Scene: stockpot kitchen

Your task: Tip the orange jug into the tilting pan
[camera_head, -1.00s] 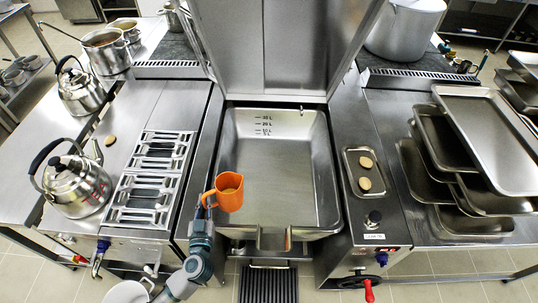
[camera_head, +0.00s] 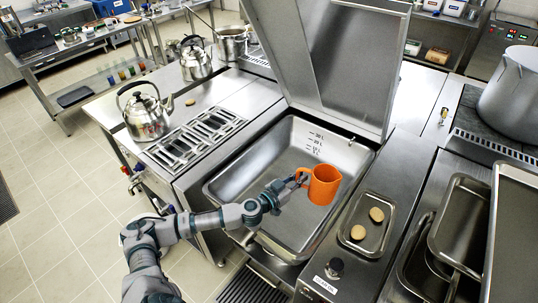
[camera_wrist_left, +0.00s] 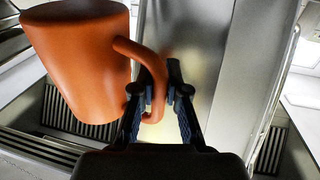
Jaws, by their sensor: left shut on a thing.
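The orange jug (camera_head: 322,186) is held over the tilting pan (camera_head: 235,188) in the head view, above the pan's right half. It looks about upright. My left gripper (camera_head: 300,179) is shut on the jug's handle, on the jug's left side. In the left wrist view the jug (camera_wrist_left: 82,55) fills the upper left, and its curved handle passes between the fingers of my left gripper (camera_wrist_left: 160,98). The jug's contents cannot be seen now. My right gripper is not in view.
The pan's raised lid (camera_head: 335,60) stands behind it. A small tray (camera_head: 362,243) with two round buns lies on the right counter. A kettle (camera_head: 146,118) and burner grates (camera_head: 205,135) are on the left. Metal trays (camera_head: 460,225) are stacked at the right.

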